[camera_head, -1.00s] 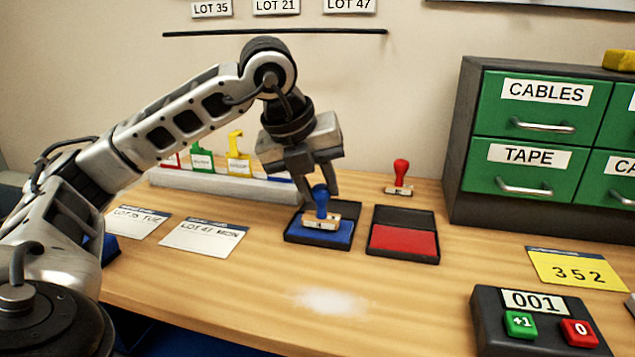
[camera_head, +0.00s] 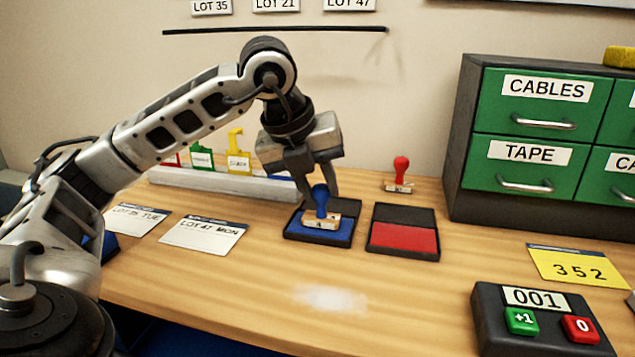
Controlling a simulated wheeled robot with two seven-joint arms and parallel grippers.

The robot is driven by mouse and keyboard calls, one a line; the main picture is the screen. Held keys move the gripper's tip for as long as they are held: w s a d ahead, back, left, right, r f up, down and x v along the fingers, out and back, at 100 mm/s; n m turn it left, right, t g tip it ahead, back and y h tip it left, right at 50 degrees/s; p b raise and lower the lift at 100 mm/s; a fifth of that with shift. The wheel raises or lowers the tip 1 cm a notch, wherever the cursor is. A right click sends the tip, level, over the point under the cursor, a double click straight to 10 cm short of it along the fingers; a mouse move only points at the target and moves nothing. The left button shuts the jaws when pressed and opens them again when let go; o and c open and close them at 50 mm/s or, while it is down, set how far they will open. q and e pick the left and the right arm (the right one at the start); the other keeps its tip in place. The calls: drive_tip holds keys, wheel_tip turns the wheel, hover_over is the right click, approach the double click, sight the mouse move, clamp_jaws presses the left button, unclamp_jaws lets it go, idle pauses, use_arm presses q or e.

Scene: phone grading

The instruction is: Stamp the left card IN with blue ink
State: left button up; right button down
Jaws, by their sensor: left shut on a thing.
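A stamp with a blue handle (camera_head: 320,199) and a pale wooden base stands upright on the blue ink pad (camera_head: 340,236). My left gripper (camera_head: 319,193) comes down from above and is shut on the blue stamp's handle. Two white cards lie to the left of the pad: the left card (camera_head: 135,220) reads LOT 35 TUE, and the other card (camera_head: 203,235) reads LOT 47 MON. My left arm passes above and beside the left card's edge. My right gripper is not in view.
A red ink pad (camera_head: 404,239) lies right of the blue one, with a red-handled stamp (camera_head: 400,174) behind it. A counter box (camera_head: 540,322) and yellow 352 card (camera_head: 577,267) are at right. A rack (camera_head: 225,184) with coloured tabs stands behind. The table's front middle is clear.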

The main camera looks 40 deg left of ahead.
use_arm(q)
drive_tip(key=shift+f, duration=0.1)
drive_tip(key=shift+r+p, duration=0.35)
drive_tip(key=shift+r, duration=0.05)
drive_tip(key=shift+r+p, duration=0.7)
drive_tip(key=shift+r, duration=0.05)
wheel_tip(320, 180, up, 2)
drive_tip(key=shift+p, duration=0.9)
wheel_tip(320, 180, up, 3)
drive_tip(key=shift+f+p, duration=0.2)
drive_tip(key=shift+p, duration=0.95)
drive_tip(key=shift+r, duration=0.2)
drive_tip(key=shift+f, duration=0.1)
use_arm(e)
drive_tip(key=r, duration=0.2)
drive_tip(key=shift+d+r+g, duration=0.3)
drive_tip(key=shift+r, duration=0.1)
